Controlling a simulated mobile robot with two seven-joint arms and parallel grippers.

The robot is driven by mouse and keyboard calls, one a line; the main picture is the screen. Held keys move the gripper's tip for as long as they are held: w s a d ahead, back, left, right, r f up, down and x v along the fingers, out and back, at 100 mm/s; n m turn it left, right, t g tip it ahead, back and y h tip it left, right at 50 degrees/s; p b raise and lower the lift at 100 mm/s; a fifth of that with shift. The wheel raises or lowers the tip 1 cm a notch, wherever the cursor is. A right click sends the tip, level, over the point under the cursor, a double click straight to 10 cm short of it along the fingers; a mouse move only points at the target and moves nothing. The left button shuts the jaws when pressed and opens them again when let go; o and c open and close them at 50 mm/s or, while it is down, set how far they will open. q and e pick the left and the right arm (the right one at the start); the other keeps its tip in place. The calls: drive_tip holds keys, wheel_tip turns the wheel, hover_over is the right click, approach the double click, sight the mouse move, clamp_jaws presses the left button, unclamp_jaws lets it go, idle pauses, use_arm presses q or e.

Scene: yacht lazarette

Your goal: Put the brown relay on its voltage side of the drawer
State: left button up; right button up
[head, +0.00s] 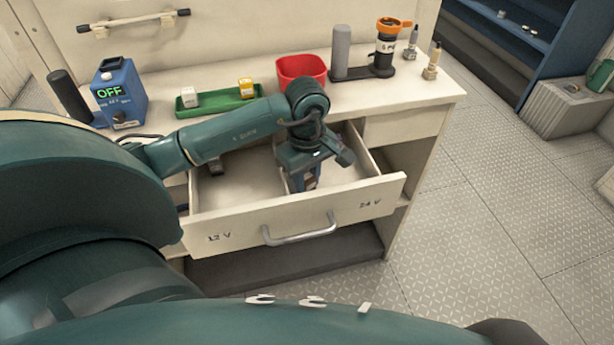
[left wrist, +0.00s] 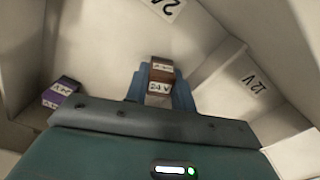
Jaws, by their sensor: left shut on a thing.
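My left gripper (head: 304,181) reaches down into the open drawer (head: 290,220), just right of its divider in the head view, over the 24 V side. Its blue fingers are shut on the brown relay (left wrist: 162,71), whose white label reads 24 V in the left wrist view. I cannot tell whether the relay touches the drawer floor. The drawer front reads 12 V at left and 24 V at right. A purple relay (left wrist: 61,92) lies at the left of the wrist view; its label is only partly readable. My right gripper is not in view.
On the bench stand a blue tester (head: 121,95) reading OFF, a green tray (head: 218,101) with a white and a yellow relay, a red bin (head: 301,70) and an orange-topped black device (head: 386,45). Open floor lies to the right.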

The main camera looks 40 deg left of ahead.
sight(307, 177)
use_arm(q)
drive_tip(key=o, duration=1)
drive_tip(key=shift+f, duration=0.1)
wheel_tip(307, 177, up, 12)
drive_tip(key=shift+r, duration=0.2)
